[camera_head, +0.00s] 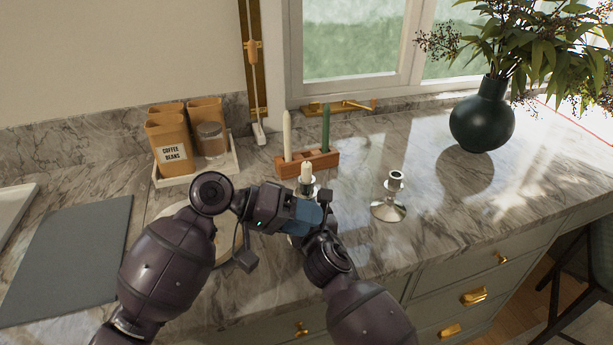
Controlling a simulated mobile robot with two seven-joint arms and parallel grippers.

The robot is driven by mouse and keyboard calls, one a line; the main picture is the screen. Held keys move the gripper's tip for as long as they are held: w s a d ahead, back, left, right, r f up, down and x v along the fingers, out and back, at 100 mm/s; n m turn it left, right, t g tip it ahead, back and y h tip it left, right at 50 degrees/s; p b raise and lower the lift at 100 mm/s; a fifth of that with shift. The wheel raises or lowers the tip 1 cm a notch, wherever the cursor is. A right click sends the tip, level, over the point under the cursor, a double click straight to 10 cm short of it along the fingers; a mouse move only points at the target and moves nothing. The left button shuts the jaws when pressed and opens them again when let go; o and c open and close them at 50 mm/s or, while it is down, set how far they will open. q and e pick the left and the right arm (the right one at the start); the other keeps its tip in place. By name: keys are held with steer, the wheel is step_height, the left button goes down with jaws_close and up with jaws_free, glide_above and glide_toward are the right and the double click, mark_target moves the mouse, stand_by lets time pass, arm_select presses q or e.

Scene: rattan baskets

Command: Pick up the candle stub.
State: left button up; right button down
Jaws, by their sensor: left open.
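A short cream candle stub (306,172) stands upright in a metal candle holder (309,187) on the marble counter. The lower part of the holder is hidden behind my left gripper. My left gripper (287,218) is open, in front of the holder and below the stub in the picture. No gap to the stub can be judged from this one view. My right arm comes up from the bottom beside it, and its gripper is hidden.
A wooden block (307,164) with a white and a green taper stands close behind the stub. A silver candle holder (389,209) stands to the right. A tray (195,177) of canisters, a grey board (68,260) and a dark vase (482,118) are farther out.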

arm_select(q)
steer(key=w+a+r+n+t+h, duration=0.1)
steer(key=w+a+n+t, duration=0.15)
steer(key=n, duration=0.75)
steer(key=w+a+r+n+t, duration=0.1)
steer(key=a+r+n+t, duration=0.2)
steer(key=n, duration=0.6)
steer(key=w+a+n+t+h, duration=0.1)
steer(key=a+n+t, duration=0.25)
steer(key=n, duration=0.65)
steer(key=shift+t, duration=0.3)
steer(key=shift+s+x, duration=0.15)
steer(key=shift+x, duration=3.05)
steer(key=shift+s+x, duration=0.1)
steer(key=shift+x, duration=3.05)
steer(key=shift+d, duration=0.2)
jaws_close()
step_height(320, 180, up, 10)
steer(key=shift+r, duration=0.1)
